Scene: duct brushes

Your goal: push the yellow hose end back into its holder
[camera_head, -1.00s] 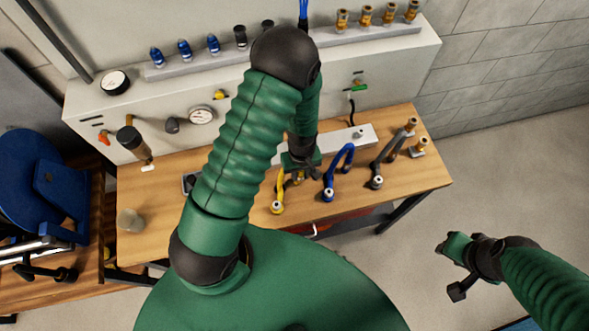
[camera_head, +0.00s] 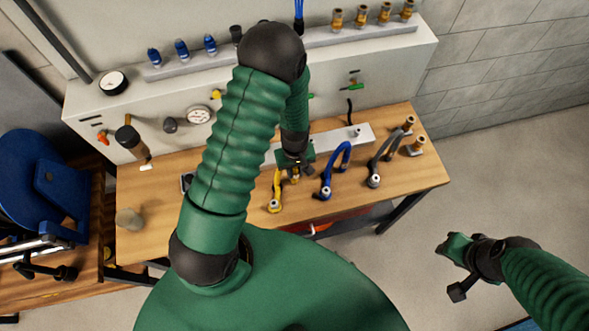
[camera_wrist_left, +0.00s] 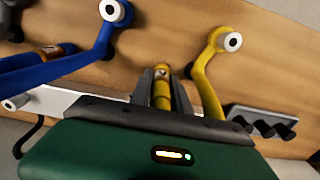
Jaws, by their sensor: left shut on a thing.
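The yellow hose (camera_head: 276,192) stands on the wooden table, with a white-ringed end at the front; it also shows in the left wrist view (camera_wrist_left: 204,80). My left gripper (camera_head: 295,174) is over the table beside it, shut on the yellow hose end (camera_wrist_left: 161,96). In the left wrist view the two fingers (camera_wrist_left: 163,88) sit either side of this end, and a brass-coloured tip shows beyond them. The holder for this end is hidden or too small to tell. My right gripper (camera_head: 456,270) is open and empty, away to the right of the table.
A blue hose (camera_head: 328,180) stands just right of the left gripper, and a grey hose (camera_head: 377,165) further right. A pale rail (camera_head: 355,137) lies behind them. A panel (camera_head: 90,115) with gauges rises at the back. The table's left front is mostly clear.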

